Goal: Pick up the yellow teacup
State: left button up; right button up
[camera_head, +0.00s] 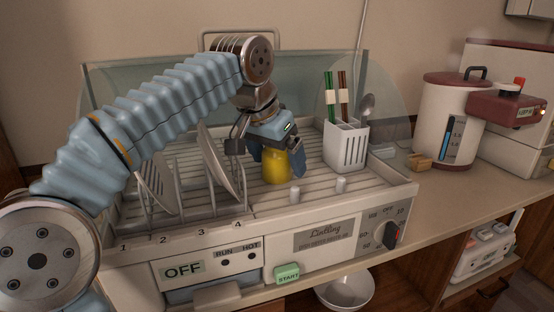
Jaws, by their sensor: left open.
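The yellow teacup (277,169) stands on the slatted rack of the dish dryer (330,225), right of the plates. My left gripper (277,170) comes down over it from above. Its jaws are open, with one finger at the right side of the cup and the other toward its left. The gripper body hides the top of the cup, and I cannot tell whether the fingers touch it. My right gripper is not in view.
Plates (223,165) stand upright in wire slots to the left of the cup. A white cutlery holder (345,146) with chopsticks and a spoon is to the right. A clear cover rises behind the rack. A white and red appliance (451,120) stands on the right counter.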

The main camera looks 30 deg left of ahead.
pick_arm(q)
jog(key=shift+f, duration=0.15)
jog(key=c, duration=1.2)
